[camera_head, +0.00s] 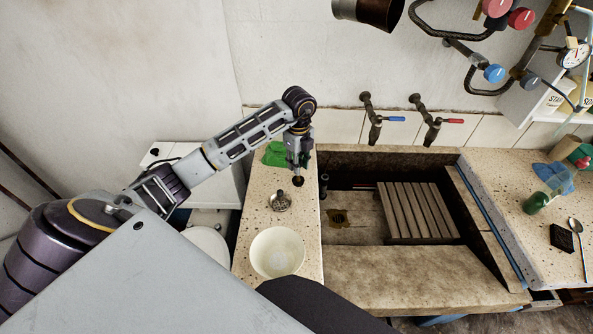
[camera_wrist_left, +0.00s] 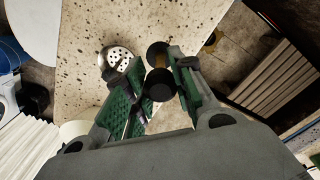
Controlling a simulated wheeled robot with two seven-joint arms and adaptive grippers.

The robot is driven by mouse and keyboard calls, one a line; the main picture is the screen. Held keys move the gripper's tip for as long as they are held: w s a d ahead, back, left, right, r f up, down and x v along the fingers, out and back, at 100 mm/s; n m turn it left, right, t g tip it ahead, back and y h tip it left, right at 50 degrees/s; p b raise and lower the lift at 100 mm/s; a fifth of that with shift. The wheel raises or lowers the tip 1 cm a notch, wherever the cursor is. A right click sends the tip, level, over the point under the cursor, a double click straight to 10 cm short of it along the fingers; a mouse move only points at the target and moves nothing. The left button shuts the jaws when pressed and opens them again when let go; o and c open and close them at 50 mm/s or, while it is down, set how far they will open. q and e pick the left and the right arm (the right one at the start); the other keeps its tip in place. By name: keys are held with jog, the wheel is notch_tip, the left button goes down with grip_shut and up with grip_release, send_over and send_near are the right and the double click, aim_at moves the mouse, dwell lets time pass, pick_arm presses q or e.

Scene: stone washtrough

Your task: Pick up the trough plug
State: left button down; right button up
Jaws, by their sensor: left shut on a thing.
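The trough plug (camera_head: 298,181), small and dark, is held at the tip of my left gripper (camera_head: 298,163), over the speckled left counter. In the left wrist view the plug (camera_wrist_left: 160,84) shows as dark rounded ends with a brownish middle, between the green-padded fingers of the left gripper (camera_wrist_left: 152,98). The fingers are shut on it. The gripper points down; I cannot tell whether the plug still touches the counter. The right gripper is out of view.
A metal strainer (camera_head: 280,201) and a pale bowl (camera_head: 277,252) stand close by on the left counter (camera_head: 252,222); a green cloth (camera_head: 275,154) lies behind. The stone trough (camera_head: 420,270) holds a slatted board (camera_head: 418,211). Taps (camera_head: 375,130) project above it.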

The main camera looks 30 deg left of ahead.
pick_arm(q)
notch_tip(320, 180, up, 4)
jog(key=shift+r, duration=0.5)
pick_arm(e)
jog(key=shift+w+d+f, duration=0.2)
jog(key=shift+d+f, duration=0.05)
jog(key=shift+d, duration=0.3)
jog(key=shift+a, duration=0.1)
